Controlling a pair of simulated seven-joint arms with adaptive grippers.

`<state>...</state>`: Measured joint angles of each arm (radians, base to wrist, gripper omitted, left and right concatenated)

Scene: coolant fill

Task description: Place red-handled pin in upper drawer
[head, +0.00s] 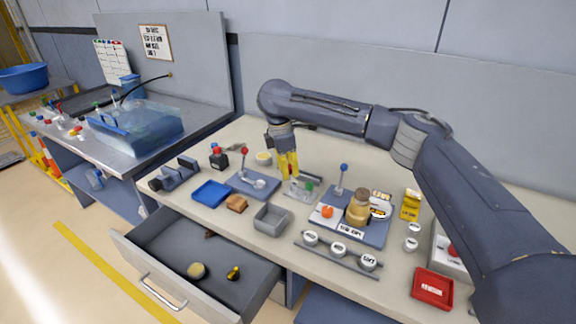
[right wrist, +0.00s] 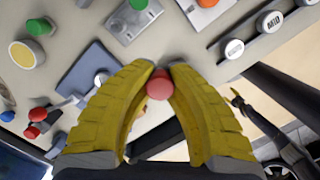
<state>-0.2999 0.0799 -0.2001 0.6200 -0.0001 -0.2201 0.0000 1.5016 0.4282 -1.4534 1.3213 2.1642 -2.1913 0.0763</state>
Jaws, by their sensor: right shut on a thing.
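My right gripper (head: 288,172) has yellow fingers and hangs over the middle of the workbench, near the back. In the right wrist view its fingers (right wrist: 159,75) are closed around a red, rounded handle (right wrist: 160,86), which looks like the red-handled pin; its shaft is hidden. A grey drawer (head: 174,247) under the bench front is pulled open, lower and to the left of my right gripper. It holds a round tan item (head: 197,271) and a small yellow-and-black item (head: 233,272).
Between gripper and drawer stand a red-knobbed lever (head: 245,152) on a blue plate, a blue tray (head: 211,193), a brown block (head: 236,203) and a grey open box (head: 271,219). A blue-knobbed lever (head: 344,168) rises to the right. The drawer's middle has bare floor.

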